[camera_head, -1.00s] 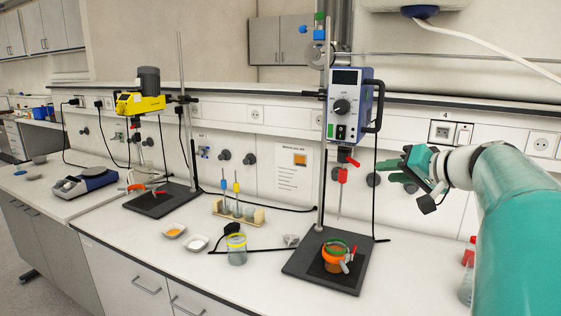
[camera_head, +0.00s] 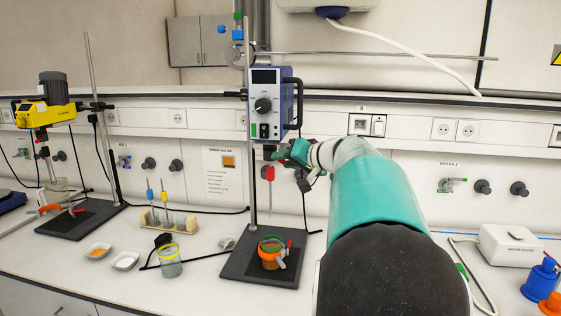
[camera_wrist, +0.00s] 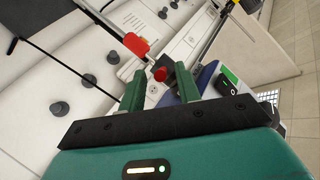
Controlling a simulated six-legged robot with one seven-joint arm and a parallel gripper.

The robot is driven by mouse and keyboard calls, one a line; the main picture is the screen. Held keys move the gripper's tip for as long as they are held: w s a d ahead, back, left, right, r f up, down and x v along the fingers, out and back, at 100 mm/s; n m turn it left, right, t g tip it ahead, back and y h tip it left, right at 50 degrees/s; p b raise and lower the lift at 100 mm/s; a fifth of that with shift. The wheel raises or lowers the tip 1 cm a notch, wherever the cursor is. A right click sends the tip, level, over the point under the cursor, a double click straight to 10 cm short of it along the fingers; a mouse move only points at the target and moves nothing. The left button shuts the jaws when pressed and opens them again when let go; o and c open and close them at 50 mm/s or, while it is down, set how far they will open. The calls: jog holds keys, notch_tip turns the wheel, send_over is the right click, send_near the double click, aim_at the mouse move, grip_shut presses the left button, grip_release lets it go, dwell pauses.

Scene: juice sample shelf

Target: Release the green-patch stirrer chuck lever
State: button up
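The stirrer (camera_head: 270,105) with the green patch (camera_head: 253,130) is a blue-grey box with a black knob, clamped on a stand. Below it hangs a red part (camera_head: 268,173) on the shaft; it also shows in the wrist view (camera_wrist: 136,45). A short round red lever end (camera_wrist: 160,74) shows between the green fingertips in the wrist view. My gripper (camera_wrist: 157,76) is open, with a gap visible on both sides of the lever end. In the head view my gripper (camera_head: 284,152) is just under the stirrer and hides the chuck area. I cannot tell whether the lever end is inside the finger gap or just beyond it.
An orange vessel (camera_head: 271,260) stands on the dark stand base (camera_head: 235,266) below. A yellow stirrer (camera_head: 45,113) stands at the left. A jar (camera_head: 170,263), small dishes and a tube rack (camera_head: 160,221) are on the bench. Bottles (camera_head: 541,276) stand at the right.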

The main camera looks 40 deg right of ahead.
jog(key=shift+x, duration=0.95)
jog(key=shift+a, duration=0.1)
grip_shut()
